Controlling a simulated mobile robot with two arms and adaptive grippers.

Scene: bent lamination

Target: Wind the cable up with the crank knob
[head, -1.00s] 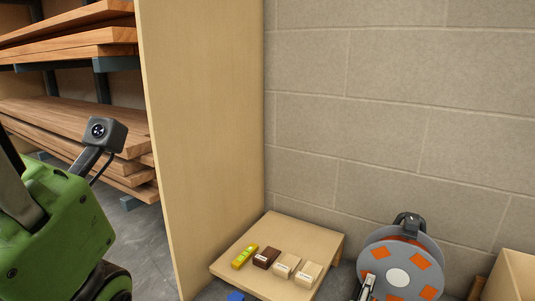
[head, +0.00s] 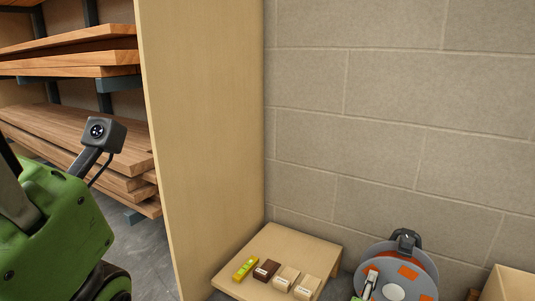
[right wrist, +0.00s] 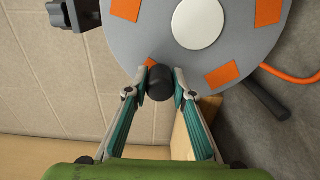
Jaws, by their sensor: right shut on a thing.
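The cable reel (head: 423,277) stands low at the right in the head view, a grey disc with orange patches and a white hub. In the right wrist view the disc (right wrist: 205,62) fills the top middle. A black crank knob (right wrist: 160,84) sticks out near its lower rim. My right gripper (right wrist: 162,80) is shut on this knob, one finger on each side. In the head view my right gripper (head: 369,284) shows at the disc's left side. An orange cable (right wrist: 292,77) runs off to the right of the reel. My left arm is at the left; its fingers are out of view.
A low wooden table (head: 282,243) with a yellow level (head: 245,269) and several small blocks is left of the reel. A wooden box (head: 508,284) stands to its right, a block wall (head: 400,120) behind. A tall panel (head: 205,150) and timber rack (head: 75,125) are left.

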